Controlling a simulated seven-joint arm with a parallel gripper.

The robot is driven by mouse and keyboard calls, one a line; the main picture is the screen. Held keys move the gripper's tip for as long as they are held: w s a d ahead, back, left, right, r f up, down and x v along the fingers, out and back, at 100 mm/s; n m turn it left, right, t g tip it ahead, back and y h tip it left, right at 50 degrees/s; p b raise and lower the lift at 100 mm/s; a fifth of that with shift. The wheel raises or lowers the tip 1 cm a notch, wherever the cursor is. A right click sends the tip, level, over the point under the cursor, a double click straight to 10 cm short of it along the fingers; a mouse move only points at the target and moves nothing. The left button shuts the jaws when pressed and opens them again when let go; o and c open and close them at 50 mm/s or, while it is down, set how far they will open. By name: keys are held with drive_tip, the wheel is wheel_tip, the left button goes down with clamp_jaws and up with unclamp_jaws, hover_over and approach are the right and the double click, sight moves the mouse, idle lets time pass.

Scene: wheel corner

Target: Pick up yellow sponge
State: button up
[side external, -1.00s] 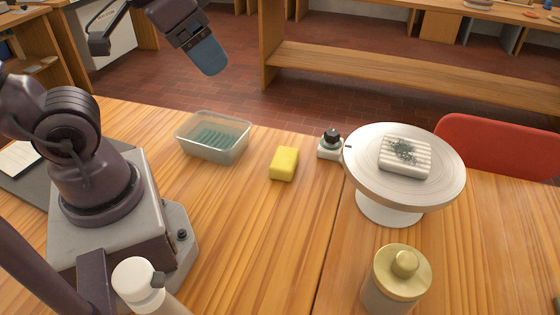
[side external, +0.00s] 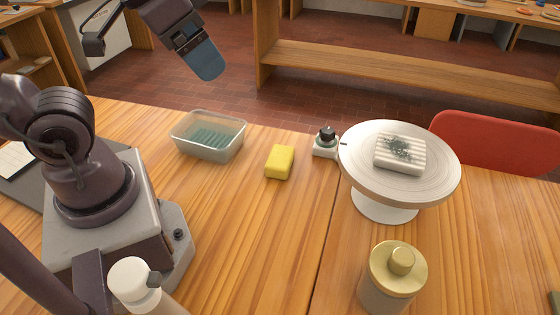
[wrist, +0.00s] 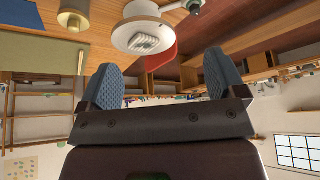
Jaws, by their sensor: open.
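The yellow sponge (side external: 279,162) lies flat on the wooden table, right of a clear plastic tub, in the side view. I cannot make it out in the wrist view. My gripper (side external: 206,66) is high at the upper left of the side view, above and apart from the sponge. In the wrist view my gripper (wrist: 163,78) shows two blue ridged fingers spread wide, with nothing between them.
The clear tub (side external: 181,142) stands left of the sponge. A gold-lidded canister (side external: 392,276) is in front. Table around the sponge's front is clear.

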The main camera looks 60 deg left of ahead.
drive_tip(key=w+d+f+g+h, duration=0.2)
drive_tip(key=w+d+f+g, duration=0.15)
drive_tip(key=f, duration=0.55)
drive_tip(key=n+t+y, duration=0.1)
drive_tip(key=n+y, duration=0.4)
drive_tip(key=n, duration=0.5)
approach(280, 156)
drive_tip(key=shift+x, duration=5.25)
drive_tip(key=c, duration=1)
drive_tip(key=shift+r, duration=0.1)
drive_tip(key=shift+r, duration=4.95)
